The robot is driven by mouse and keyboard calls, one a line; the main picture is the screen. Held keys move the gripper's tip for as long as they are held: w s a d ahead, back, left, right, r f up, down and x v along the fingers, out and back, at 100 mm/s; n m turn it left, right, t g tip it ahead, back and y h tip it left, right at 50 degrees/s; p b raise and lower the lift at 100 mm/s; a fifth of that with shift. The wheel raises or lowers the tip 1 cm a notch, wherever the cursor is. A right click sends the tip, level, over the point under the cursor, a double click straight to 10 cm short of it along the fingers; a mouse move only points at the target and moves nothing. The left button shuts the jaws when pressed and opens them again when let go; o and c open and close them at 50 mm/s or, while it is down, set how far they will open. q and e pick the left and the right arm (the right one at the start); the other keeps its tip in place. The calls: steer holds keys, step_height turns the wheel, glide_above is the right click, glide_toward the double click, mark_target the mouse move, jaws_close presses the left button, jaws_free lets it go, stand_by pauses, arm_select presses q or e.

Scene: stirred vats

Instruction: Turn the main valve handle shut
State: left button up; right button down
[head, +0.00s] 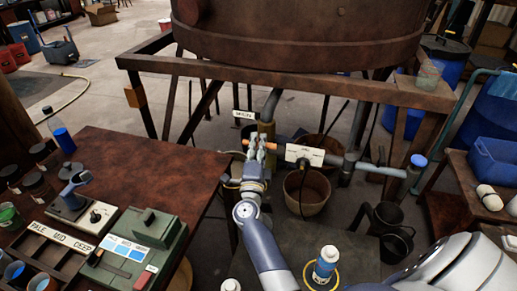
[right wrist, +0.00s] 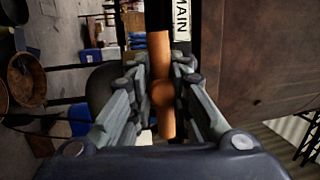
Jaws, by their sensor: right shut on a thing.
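The main valve handle is an orange bar (right wrist: 159,55) with a rounded hub, running upright between the fingers in the right wrist view. In the head view a short orange piece of it (head: 271,146) shows beside the fingers, at the pipework below the big vat. My right gripper (head: 257,145) is shut on the handle; its fingers lie on either side of it in the right wrist view (right wrist: 158,82). A white plate reading MAIN (right wrist: 183,20) is just beyond the handle. The fingers hide part of the handle in the head view. My left gripper is not in view.
The brown vat (head: 300,35) and its frame rail (head: 300,78) stand above the valve. A pipe with a white tag (head: 304,154) runs right from it. A bucket (head: 305,192) stands below. A brown table (head: 130,165) with a green device (head: 135,250) is at left.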

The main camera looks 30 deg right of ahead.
steer(key=shift+r, duration=0.4)
steer(key=c, duration=1.5)
jaws_free()
steer(key=shift+c, duration=0.2)
steer(key=shift+f, duration=0.1)
steer(key=shift+f, duration=0.15)
